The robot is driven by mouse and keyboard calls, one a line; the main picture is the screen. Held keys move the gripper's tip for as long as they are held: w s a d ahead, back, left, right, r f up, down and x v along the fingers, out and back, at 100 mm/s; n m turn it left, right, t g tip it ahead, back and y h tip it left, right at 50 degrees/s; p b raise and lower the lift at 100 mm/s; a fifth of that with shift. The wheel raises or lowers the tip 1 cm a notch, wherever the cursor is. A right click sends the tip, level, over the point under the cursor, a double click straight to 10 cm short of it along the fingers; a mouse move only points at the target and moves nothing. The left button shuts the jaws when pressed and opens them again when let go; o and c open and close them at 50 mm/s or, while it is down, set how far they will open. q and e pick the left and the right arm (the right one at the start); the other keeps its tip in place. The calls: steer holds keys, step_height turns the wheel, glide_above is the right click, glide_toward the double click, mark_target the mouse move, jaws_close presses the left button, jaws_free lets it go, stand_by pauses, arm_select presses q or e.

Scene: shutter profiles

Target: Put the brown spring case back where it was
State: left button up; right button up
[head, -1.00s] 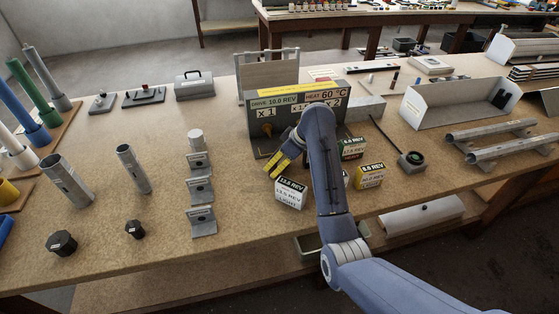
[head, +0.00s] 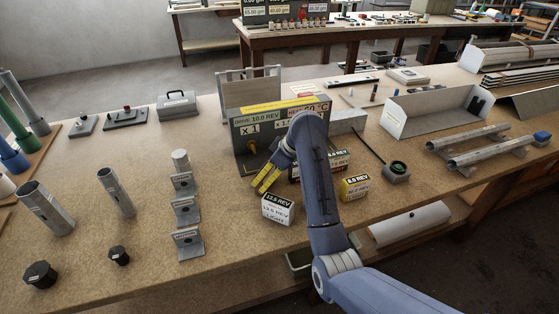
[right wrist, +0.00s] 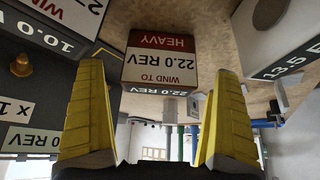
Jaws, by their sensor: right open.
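The brown spring case (right wrist: 160,68) shows in the right wrist view, its red-brown face marked HEAVY and WIND TO 22.0 REV. It appears upside down there, against the tabletop. My right gripper (right wrist: 157,125) is open, with one yellow finger to each side of the case in the picture and a narrow gap beside each. No grip on it shows. In the head view the right gripper (head: 267,180) points down in front of the drive stand (head: 245,132); I cannot clearly make out the brown case there. My left gripper is not in view.
A white 13.5 REV case (head: 278,208) stands close to the right gripper. A yellow case (head: 355,187) and a partly hidden case (head: 341,161) stand by my right arm. Brackets (head: 186,212) stand to the left. Bench space between brackets and white case is clear.

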steer(key=v, duration=0.8)
steer(key=shift+r, duration=0.4)
steer(key=shift+s+d, duration=0.1)
